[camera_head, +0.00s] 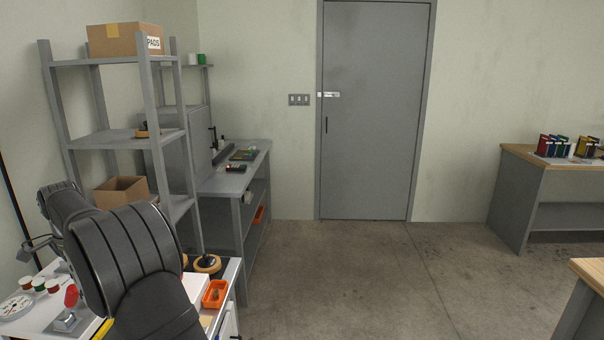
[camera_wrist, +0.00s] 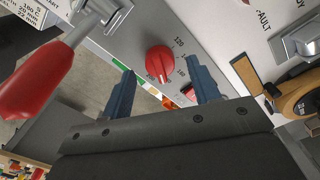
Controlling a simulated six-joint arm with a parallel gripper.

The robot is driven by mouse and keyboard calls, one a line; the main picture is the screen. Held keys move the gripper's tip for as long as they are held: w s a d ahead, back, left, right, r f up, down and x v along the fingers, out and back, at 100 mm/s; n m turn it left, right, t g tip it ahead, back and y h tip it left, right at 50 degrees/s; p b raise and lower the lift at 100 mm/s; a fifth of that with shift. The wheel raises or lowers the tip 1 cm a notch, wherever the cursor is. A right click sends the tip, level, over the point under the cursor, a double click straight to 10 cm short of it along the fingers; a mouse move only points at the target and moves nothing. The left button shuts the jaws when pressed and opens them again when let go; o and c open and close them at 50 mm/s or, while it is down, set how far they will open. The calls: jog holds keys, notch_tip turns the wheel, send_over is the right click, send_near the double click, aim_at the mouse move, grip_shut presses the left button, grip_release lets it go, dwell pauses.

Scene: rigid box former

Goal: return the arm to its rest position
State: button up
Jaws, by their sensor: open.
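My gripper (camera_wrist: 158,96) shows in the wrist view with its two blue fingers spread apart and nothing between them. The fingertips appear apart from the knob; the exact gap is hard to tell. In the head view my dark arm fills the lower left, over the cluttered bench, and my gripper is not visible there.
A red-handled lever (camera_wrist: 35,82) is close at the left of the wrist view. A tape roll (camera_wrist: 298,98) is at the right. In the head view, a grey shelf rack (camera_head: 115,138) stands behind my arm. An orange bin (camera_head: 215,293) sits beside it. The floor (camera_head: 360,280) is clear.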

notch_tip(320, 180, up, 16)
notch_tip(320, 180, down, 18)
jog(key=shift+f, duration=0.1)
jog(key=n, duration=0.3)
jog(key=shift+r, duration=0.2)
jog(key=n, duration=0.8)
jog(key=shift+n, duration=2.3)
